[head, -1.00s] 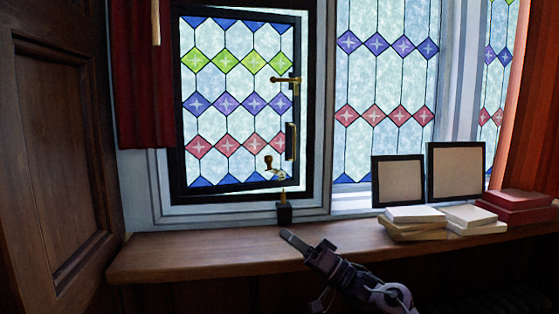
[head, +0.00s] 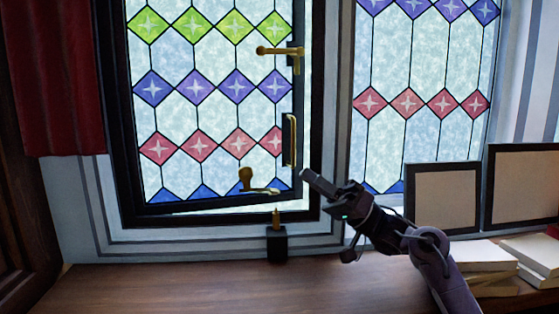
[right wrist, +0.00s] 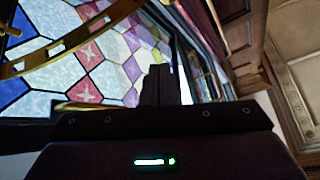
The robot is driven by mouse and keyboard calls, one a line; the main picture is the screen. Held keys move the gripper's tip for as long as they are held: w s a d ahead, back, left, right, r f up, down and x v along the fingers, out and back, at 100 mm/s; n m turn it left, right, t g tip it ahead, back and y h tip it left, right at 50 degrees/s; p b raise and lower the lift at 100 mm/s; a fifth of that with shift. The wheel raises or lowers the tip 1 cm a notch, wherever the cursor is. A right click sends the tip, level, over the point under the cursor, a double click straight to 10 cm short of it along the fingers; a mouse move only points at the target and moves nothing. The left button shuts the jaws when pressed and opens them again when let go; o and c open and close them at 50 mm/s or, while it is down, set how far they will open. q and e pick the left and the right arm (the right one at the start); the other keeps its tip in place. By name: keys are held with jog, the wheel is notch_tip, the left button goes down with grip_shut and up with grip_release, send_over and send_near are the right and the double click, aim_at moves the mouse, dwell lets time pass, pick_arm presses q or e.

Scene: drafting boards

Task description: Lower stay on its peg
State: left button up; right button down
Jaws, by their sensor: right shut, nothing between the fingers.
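The dark-framed leaded casement (head: 222,206) stands slightly ajar. The brass stay (head: 262,190) is at its lower edge, with a rounded knob end at the left, raised above the peg. The brass peg (head: 276,217) stands upright on a black block (head: 277,244) at the sill, apart from the stay. My right gripper (head: 306,174) is shut and empty, just right of the casement's lower right corner and right of the stay. In the right wrist view its fingers (right wrist: 161,85) are together, and a slotted brass bar (right wrist: 75,45), apparently the stay, crosses the upper left. My left gripper is out of view.
A brass latch handle (head: 280,51) and pull handle (head: 289,140) project from the casement's right side. Pale boards in dark frames (head: 442,197) and stacked books (head: 480,256) stand at the right. The wooden sill (head: 170,285) is clear at the left. A red curtain (head: 60,80) hangs at left.

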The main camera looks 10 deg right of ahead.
jog(key=p+x, duration=0.1)
jog(key=x, duration=0.2)
jog(key=s+p+x, duration=0.1)
jog(key=x, duration=0.3)
jog(key=s+p+x, duration=0.1)
jog(key=x, duration=0.3)
jog(key=shift+w+r, duration=0.1)
jog(key=shift+r, duration=0.35)
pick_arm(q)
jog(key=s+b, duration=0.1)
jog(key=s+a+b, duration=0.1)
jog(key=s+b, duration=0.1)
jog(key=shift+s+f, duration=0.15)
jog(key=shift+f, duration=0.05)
pick_arm(e)
jog(key=f, duration=0.1)
jog(key=s+f, duration=0.1)
jog(key=s+a+f, duration=0.1)
jog(key=shift+f, duration=0.35)
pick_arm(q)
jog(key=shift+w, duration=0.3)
pick_arm(e)
jog(key=shift+a, duration=0.1)
